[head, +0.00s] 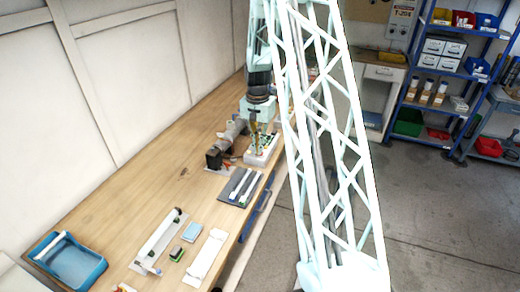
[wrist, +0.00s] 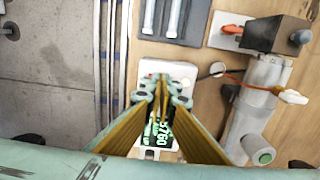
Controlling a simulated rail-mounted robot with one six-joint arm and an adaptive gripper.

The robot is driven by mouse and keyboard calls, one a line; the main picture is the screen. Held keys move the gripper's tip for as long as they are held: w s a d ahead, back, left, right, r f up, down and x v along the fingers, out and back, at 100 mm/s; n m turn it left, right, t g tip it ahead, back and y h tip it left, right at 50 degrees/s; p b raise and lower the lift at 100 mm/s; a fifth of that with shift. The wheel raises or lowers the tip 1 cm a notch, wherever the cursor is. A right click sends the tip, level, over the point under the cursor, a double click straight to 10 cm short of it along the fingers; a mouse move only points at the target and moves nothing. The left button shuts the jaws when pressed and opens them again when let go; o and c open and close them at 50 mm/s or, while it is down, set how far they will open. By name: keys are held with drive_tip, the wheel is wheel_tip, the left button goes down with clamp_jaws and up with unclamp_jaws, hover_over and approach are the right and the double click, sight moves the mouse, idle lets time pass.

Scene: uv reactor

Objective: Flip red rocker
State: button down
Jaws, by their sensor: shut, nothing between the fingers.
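A white control box (wrist: 178,68) with a green-lit digit display (wrist: 160,132) lies below my gripper (wrist: 162,84) in the wrist view. My fingertips are together, empty, and over the box's face. They and the finger plates cover much of it. A small reddish spot shows at the fingertips' upper left, but I cannot make out the red rocker clearly. In the head view, the box (head: 260,157) sits near the bench's right edge with my gripper (head: 258,143) pointing down over it. I cannot tell whether the fingertips touch it.
A grey cylindrical reactor (wrist: 258,105) with a black end block (wrist: 275,35) and an orange cable lies close beside the box. A dark tray with white tubes (head: 240,187) is in front. A blue tray (head: 68,262) stands at the near left.

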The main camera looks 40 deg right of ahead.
drive_tip(key=shift+r, duration=0.1)
idle(0.4)
wheel_tip(320, 180, up, 14)
drive_tip(key=w+a+p, duration=0.1)
drive_tip(key=w, duration=0.1)
drive_tip(key=shift+w+f, duration=0.2)
drive_tip(key=shift+f, duration=0.05)
idle(0.4)
drive_tip(key=shift+a, duration=0.1)
drive_tip(key=shift+a+r, duration=0.1)
idle(0.4)
